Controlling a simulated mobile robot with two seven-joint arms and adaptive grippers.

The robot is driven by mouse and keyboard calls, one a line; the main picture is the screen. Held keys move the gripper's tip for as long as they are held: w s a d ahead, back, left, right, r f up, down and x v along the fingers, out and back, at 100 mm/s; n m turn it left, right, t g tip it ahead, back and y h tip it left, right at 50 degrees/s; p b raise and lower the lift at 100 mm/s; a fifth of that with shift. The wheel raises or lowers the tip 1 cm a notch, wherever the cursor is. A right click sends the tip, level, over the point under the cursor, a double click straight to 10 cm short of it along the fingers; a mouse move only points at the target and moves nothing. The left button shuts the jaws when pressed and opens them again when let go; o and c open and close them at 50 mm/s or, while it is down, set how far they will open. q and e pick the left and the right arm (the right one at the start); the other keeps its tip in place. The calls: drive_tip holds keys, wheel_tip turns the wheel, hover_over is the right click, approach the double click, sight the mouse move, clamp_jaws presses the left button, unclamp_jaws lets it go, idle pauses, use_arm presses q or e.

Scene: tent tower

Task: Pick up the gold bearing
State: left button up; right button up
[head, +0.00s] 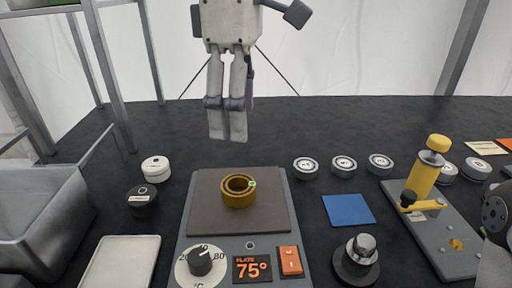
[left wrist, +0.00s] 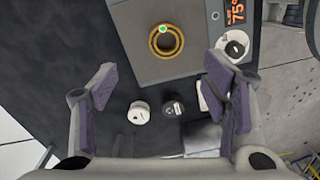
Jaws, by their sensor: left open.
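The gold bearing (head: 238,191) is a thick ring lying flat on the dark top of a hot plate (head: 275,215), with a small green mark on its rim. In the left wrist view the bearing (left wrist: 165,42) shows at the top, ahead of the fingers. My left gripper (head: 228,137) hangs above and behind the plate, apart from the bearing. In the left wrist view its two purple-padded fingers (left wrist: 160,78) are wide apart with nothing between them.
The hot plate has a dial (head: 200,262), a 75° display (head: 252,268) and an orange switch (head: 290,262). White and black round tins (head: 156,169) stand left, by a grey bin (head: 35,210). A blue pad (head: 347,210) and a yellow-handled tool (head: 425,175) are right. The table behind is clear.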

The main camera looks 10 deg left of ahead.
use_arm(q)
hover_over(237, 178)
drive_tip(key=s, duration=0.2)
drive_tip(key=f, duration=0.5)
drive_tip(key=shift+w+d+f, duration=0.15)
drive_tip(key=shift+w+d, duration=0.05)
drive_tip(key=shift+d, duration=0.2)
wheel_tip(237, 178, down, 6)
drive_tip(key=shift+a+f, duration=0.1)
drive_tip(key=shift+f, duration=0.15)
drive_tip(key=c, duration=1.3)
use_arm(e)
drive_tip(key=shift+s+f, duration=0.1)
drive_tip(key=shift+s, duration=0.25)
use_arm(q)
drive_tip(key=shift+r, duration=0.15)
